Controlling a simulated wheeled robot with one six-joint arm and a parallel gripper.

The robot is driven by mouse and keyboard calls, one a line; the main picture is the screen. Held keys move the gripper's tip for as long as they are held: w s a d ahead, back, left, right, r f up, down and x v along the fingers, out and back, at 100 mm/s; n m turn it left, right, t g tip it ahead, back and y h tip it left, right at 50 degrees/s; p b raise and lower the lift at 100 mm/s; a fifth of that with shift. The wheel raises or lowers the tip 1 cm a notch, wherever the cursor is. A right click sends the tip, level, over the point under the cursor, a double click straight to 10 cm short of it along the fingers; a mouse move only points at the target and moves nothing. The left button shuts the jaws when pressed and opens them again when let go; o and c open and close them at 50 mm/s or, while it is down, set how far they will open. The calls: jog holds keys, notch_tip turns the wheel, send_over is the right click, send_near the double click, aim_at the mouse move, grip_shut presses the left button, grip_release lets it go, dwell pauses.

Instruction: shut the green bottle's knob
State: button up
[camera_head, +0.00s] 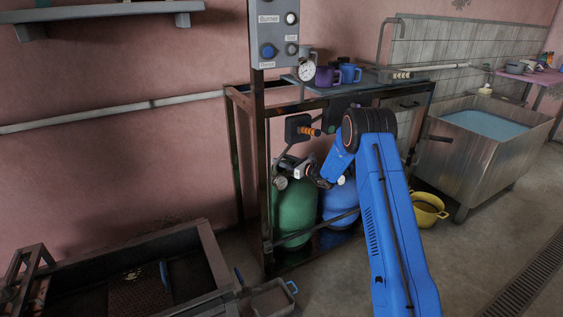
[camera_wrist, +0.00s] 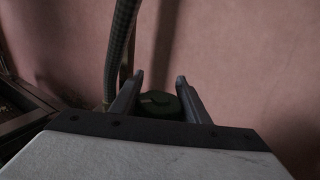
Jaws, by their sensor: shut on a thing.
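The green bottle (camera_head: 296,212) stands upright inside the metal frame, left of the blue bottle (camera_head: 340,205). My gripper (camera_head: 304,172) is at the top of the green bottle, reaching in from the right, and partly hides the valve there. In the wrist view my gripper (camera_wrist: 161,82) has one finger on each side of a dark green round knob (camera_wrist: 160,103) and is shut on it. The knob's lower part is hidden behind the gripper's body. The picture is too dark to tell how far the knob is turned.
A small gauge (camera_head: 281,183) sits by the green bottle's top. A ribbed hose (camera_wrist: 122,45) rises close to my left finger. The frame's dark posts (camera_head: 266,200) stand near. A shelf above holds a purple mug (camera_head: 326,76).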

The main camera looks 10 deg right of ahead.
jog(key=shift+w+d+m+t+h, duration=0.1)
jog(key=shift+d+m+t+h, duration=0.1)
jog(key=shift+m+t+h, duration=0.65)
jog(key=shift+w+d+m+t+h, duration=0.15)
jog(key=shift+d+m+t+h, duration=0.2)
jog(key=shift+m+h, duration=0.6)
jog(key=shift+w+d+m+t+h, duration=0.1)
jog(key=shift+m+t+h, duration=0.5)
jog(key=shift+h, duration=0.6)
jog(key=shift+d+h, duration=0.1)
jog(key=shift+h, duration=0.2)
jog(key=o, duration=1)
jog(key=v, duration=1.7)
jog(key=shift+s+f, duration=0.2)
